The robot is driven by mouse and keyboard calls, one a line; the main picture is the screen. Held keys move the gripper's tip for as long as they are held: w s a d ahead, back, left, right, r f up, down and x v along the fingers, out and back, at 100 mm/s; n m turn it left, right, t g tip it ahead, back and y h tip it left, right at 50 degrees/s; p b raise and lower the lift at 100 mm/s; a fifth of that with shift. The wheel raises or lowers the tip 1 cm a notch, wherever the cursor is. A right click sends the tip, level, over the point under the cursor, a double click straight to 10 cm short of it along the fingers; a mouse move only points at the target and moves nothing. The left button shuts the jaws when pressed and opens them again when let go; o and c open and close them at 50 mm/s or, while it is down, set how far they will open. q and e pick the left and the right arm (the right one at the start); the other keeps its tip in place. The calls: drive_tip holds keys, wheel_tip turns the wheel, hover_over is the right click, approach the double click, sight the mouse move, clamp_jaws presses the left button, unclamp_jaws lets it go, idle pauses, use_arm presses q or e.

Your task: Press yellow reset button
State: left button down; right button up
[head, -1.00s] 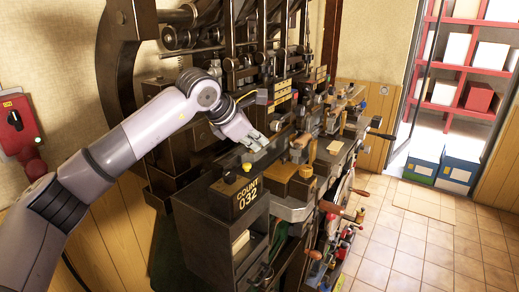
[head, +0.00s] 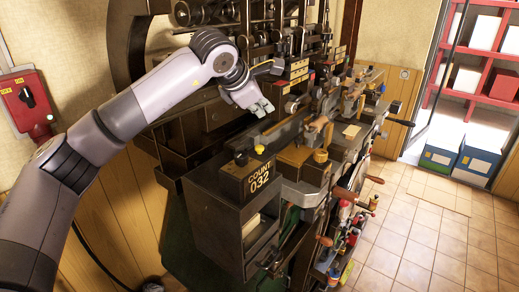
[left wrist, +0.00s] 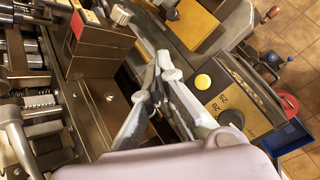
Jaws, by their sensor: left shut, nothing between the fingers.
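A small yellow button (head: 259,149) sits on top of the dark counter box (head: 236,212), above its "COUNT 032" plate. A dark round knob (head: 241,158) is to its left. In the left wrist view the round yellow button (left wrist: 202,81) shows unobstructed, to the right of the fingertips. My left gripper (head: 262,107) is shut and empty. It appears above and beyond the button in the head view, apart from it. In the left wrist view its grey fingers (left wrist: 163,72) are together over the machine, with a gap to the button. My right gripper is not in view.
The large dark press (head: 195,130) rises behind my left gripper. Levers with wooden handles (head: 345,193) stick out along its front. A red switch box (head: 25,100) is on the left wall. Red shelves (head: 470,75) stand at right, and the tiled floor (head: 420,235) there is mostly clear.

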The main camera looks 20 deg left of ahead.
use_arm(q)
drive_tip(key=b, duration=0.4)
hover_over(262, 148)
wheel_tip(262, 148, down, 6)
drive_tip(key=shift+a+f, duration=0.1)
drive_tip(key=shift+f, duration=0.45)
idle(0.7)
drive_tip(key=shift+f+b, duration=0.35)
drive_tip(key=shift+b, duration=0.25)
drive_tip(key=shift+f+b, duration=0.55)
drive_tip(key=shift+f, duration=0.05)
idle(0.4)
drive_tip(key=shift+r, duration=0.1)
drive_tip(key=shift+r+p, duration=0.55)
drive_tip(key=shift+r, duration=0.35)
drive_tip(key=shift+r, duration=0.1)
